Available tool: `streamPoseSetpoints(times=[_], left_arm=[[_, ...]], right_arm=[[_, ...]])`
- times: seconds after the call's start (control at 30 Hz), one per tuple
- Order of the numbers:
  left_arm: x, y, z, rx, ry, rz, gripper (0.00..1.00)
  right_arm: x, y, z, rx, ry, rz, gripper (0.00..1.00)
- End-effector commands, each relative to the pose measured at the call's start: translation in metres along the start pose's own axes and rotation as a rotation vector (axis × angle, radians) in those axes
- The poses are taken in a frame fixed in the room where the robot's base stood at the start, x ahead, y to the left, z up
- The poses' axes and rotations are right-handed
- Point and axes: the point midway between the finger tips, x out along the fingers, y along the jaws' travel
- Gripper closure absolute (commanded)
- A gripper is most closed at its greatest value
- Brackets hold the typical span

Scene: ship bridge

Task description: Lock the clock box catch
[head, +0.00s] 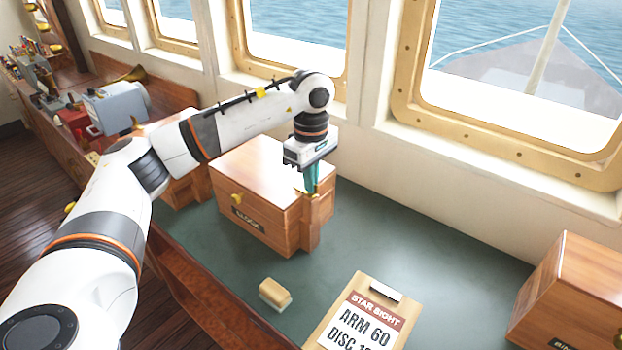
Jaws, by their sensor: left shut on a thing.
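The clock box (262,178) is a closed wooden box on the green counter, with a dark name plate (248,221) and a brass knob (237,199) on its front. A narrow wooden upright (312,228) stands at its right front corner and seems to belong to the catch. My left gripper (312,190) points down at this corner, its teal fingers shut on the top of the upright. The fingers hide the fine detail of the catch there. My right gripper is not in view.
On the green counter (420,260) lie a small wooden block (274,293) and a clipboard (362,318) reading STAR SIGHT. Another wooden box (572,295) stands at the far right. Windows line the wall behind. The counter right of the clock box is clear.

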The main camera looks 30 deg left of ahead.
Motion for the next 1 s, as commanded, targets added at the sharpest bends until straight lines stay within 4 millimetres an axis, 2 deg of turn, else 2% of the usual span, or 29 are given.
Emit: streamPoseSetpoints(times=[0.2, 0.3, 0.37, 0.7, 0.87, 1.0], left_arm=[[-0.003, -0.001, 0.000, 0.001, 0.000, -0.008, 1.00], [-0.003, -0.001, 0.000, 0.000, 0.000, -0.007, 0.82], [-0.002, -0.001, 0.000, 0.000, 0.000, -0.006, 0.73], [-0.004, -0.001, 0.000, -0.001, 0.000, -0.004, 0.73], [-0.024, -0.001, 0.000, 0.000, 0.000, -0.008, 0.73], [-0.056, -0.001, 0.000, 0.000, 0.000, -0.010, 0.73]], right_arm=[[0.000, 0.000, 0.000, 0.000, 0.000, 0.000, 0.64], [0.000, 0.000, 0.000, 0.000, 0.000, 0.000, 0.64], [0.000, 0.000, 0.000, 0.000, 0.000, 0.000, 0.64], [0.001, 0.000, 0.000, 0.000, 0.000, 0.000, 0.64], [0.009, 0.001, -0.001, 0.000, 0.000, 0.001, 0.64], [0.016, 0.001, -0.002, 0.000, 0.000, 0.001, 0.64]])
